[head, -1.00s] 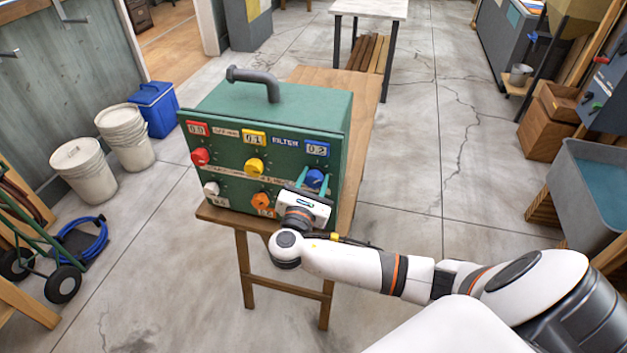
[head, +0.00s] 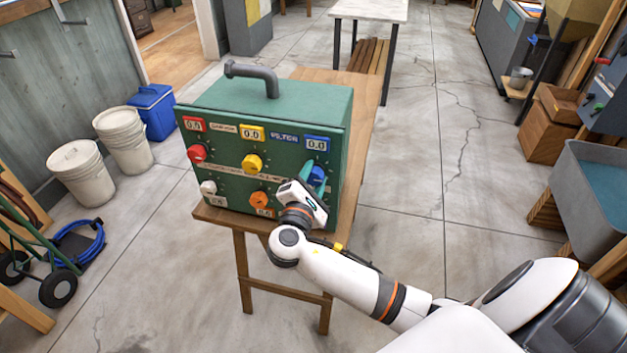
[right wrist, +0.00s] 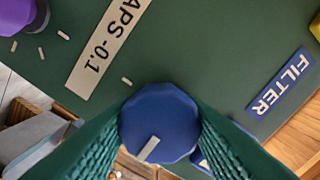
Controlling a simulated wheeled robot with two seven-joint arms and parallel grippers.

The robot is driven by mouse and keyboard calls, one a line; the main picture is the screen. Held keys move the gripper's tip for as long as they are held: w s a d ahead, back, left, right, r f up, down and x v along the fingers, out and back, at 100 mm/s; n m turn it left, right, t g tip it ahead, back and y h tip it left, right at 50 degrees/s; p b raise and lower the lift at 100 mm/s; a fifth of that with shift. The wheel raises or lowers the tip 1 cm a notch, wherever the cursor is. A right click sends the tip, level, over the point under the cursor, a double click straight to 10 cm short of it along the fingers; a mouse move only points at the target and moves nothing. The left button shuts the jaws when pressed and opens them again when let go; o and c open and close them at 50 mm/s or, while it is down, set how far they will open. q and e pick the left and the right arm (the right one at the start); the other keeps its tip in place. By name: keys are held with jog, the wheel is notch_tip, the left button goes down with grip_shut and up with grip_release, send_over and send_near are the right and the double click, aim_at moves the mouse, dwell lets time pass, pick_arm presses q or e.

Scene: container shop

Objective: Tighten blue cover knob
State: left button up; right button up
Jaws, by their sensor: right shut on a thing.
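The blue knob (head: 318,176) is on the front of a green box (head: 265,110), at the right end of its upper knob row, below a blue-framed display (head: 316,144). The display seems to read 0.0. My right gripper (head: 311,177) is shut on this knob, and its body is tilted in the head view. In the right wrist view the knob (right wrist: 158,120) is many-sided with a pale pointer mark, and the green ribbed fingers touch it on both sides. My left gripper is not in view.
A red knob (head: 197,153), yellow knob (head: 252,163), white knob (head: 208,187) and orange knob (head: 258,200) share the panel. The box stands on a wooden bench (head: 358,150). Buckets (head: 122,140) and a blue cooler (head: 153,112) stand left. Open floor lies right.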

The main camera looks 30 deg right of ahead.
jog(key=shift+f+m, duration=0.1)
jog(key=shift+m, duration=0.3)
jog(key=o, duration=1)
jog(key=b+v, duration=0.3)
jog(key=v, duration=0.9)
jog(key=shift+s, duration=0.1)
